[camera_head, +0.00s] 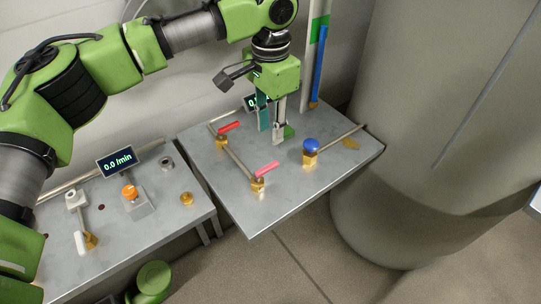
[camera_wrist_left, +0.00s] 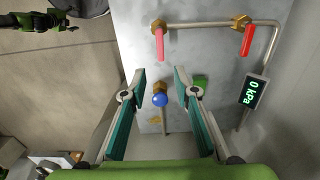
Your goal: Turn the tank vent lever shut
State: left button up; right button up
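The raised metal table (camera_head: 222,182) carries valves with lever handles. A red lever (camera_head: 229,127) is at the back left and a pinkish-red lever (camera_head: 266,169) at the front; the wrist view shows both, red (camera_wrist_left: 248,41) and pinkish (camera_wrist_left: 159,44). A blue knob (camera_head: 311,146) sits on a brass fitting, with a pipe running towards the tank (camera_head: 430,110). I cannot tell which handle is the tank vent. My left gripper (camera_head: 271,128) is open and empty above the table, fingers pointing down. In the wrist view the blue knob (camera_wrist_left: 160,100) shows between its fingers, below them.
A lower table at left holds a "0.0 /min" display (camera_head: 117,161), an orange knob (camera_head: 130,192) and a white-handled lever (camera_head: 80,241). A "0 kPa" display (camera_wrist_left: 251,92) stands by the pipe. A green, gripper-like shape (camera_wrist_left: 40,21) is far off.

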pick_arm(q)
send_over(271, 165)
notch_tip(271, 165, down, 6)
jog(key=shift+a+r, duration=0.1)
jog(key=shift+a, duration=0.05)
notch_tip(271, 165, down, 5)
jog(key=shift+f+p, duration=0.1)
jog(key=shift+p, duration=0.2)
jog(key=shift+f, duration=0.5)
pick_arm(e)
jog(key=shift+s+a+r, duration=0.25)
jog(key=shift+s, duration=0.15)
jog(key=shift+s, duration=0.1)
pick_arm(q)
grip_shut()
pick_arm(e)
jog(key=shift+s+d, duration=0.1)
jog(key=shift+s, duration=0.1)
